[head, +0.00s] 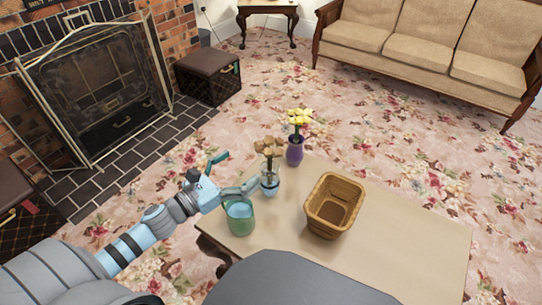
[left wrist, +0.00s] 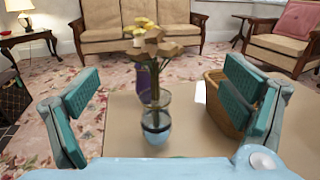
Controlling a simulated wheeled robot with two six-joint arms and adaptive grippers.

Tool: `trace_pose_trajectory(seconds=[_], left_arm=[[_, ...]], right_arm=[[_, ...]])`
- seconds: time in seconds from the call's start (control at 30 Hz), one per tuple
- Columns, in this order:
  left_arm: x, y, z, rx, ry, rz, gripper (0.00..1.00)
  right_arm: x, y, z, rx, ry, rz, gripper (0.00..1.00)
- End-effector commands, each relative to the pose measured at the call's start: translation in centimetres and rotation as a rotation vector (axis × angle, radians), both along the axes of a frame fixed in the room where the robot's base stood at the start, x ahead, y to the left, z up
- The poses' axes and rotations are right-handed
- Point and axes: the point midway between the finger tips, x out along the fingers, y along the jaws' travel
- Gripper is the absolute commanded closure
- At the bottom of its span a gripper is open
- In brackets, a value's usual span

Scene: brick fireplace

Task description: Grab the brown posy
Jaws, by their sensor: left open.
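The brown posy (head: 269,149) stands upright in a small clear vase with blue at its base (head: 270,184), near the left edge of the table. In the left wrist view the posy (left wrist: 152,48) and its glass vase (left wrist: 155,125) stand between my open fingers, ahead of the palm. My left gripper (head: 233,173) is open beside the vase, on its left. It also shows in the left wrist view (left wrist: 160,95), with nothing held. My right gripper is not in view.
A purple vase with yellow flowers (head: 295,150) stands just behind the posy. A green glass with blue contents (head: 239,217) sits in front, near my gripper. A wicker basket (head: 335,205) stands to the right. The table's right part (head: 415,240) is clear.

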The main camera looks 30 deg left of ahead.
Motion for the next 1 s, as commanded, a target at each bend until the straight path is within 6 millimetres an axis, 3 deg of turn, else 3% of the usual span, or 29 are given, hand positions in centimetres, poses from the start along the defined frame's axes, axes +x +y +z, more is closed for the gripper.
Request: trace_pose_trajectory(seconds=[0.07,0.13,0.27,0.6,0.83,1.0], left_arm=[[1.2,-0.2,0.5,-0.002,-0.002,0.009,0.07],[2.6,-0.7,1.0,-0.005,-0.004,0.009,0.07],[4.7,-1.5,0.6,-0.005,0.001,0.007,0.07],[10.1,-3.0,0.1,-0.004,0.003,0.004,0.07],[10.3,-3.1,0.0,-0.001,0.005,0.003,0.07],[10.3,-3.1,0.0,-0.001,0.005,0.002,0.34]], right_arm=[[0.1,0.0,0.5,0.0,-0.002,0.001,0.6],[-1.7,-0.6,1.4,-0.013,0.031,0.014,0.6],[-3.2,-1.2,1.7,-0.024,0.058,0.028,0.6],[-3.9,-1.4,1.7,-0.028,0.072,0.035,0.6],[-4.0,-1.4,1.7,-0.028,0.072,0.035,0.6],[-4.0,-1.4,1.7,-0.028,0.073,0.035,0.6]])
